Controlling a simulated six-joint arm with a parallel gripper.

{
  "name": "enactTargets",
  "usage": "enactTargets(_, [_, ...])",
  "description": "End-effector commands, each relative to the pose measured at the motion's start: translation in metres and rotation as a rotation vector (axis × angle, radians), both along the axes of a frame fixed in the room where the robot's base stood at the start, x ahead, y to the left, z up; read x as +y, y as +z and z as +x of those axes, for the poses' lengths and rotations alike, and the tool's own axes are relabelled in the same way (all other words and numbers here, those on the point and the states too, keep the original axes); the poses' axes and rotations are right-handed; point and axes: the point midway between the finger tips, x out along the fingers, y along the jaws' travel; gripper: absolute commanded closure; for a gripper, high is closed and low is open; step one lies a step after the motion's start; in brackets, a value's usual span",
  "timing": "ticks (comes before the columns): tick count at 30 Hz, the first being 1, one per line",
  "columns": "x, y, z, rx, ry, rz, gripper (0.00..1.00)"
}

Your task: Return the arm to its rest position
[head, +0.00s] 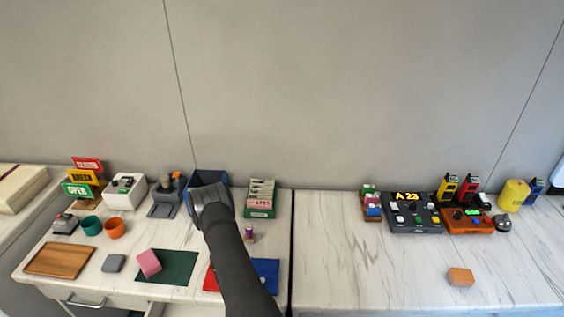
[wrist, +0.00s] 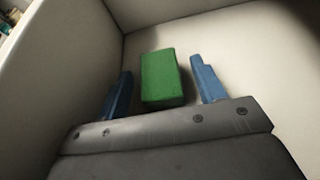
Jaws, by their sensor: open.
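My gripper (head: 211,200) is over the front of a dark blue bin (head: 209,179) at the back of the left table. My arm reaches up to it from the lower middle. In the wrist view my gripper (wrist: 162,75) has its two blue fingers apart. A green block (wrist: 161,76) lies between and beyond the fingers, with space showing on both sides. Pale walls enclose it in that view. The head view does not show the fingertips or this block.
A green card box (head: 259,212), a grey stamp-like device (head: 165,204) and orange cup (head: 114,229) stand nearby. A pink block (head: 149,263) lies on a dark green mat (head: 178,278). The right table (head: 400,270) is mostly clear in front.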

Motion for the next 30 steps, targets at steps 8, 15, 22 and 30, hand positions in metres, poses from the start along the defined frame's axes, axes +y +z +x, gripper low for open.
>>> enactTargets(8, [-0.022, 0.017, 0.001, -0.002, -0.001, 0.002, 0.37])
enactTargets(15, [-0.022, 0.051, 0.000, -0.004, 0.002, 0.002, 0.37])
enactTargets(22, [-0.022, 0.080, 0.000, -0.003, 0.000, 0.003, 0.37])
enactTargets(30, [-0.023, 0.044, -0.001, 0.001, 0.001, 0.000, 0.37])
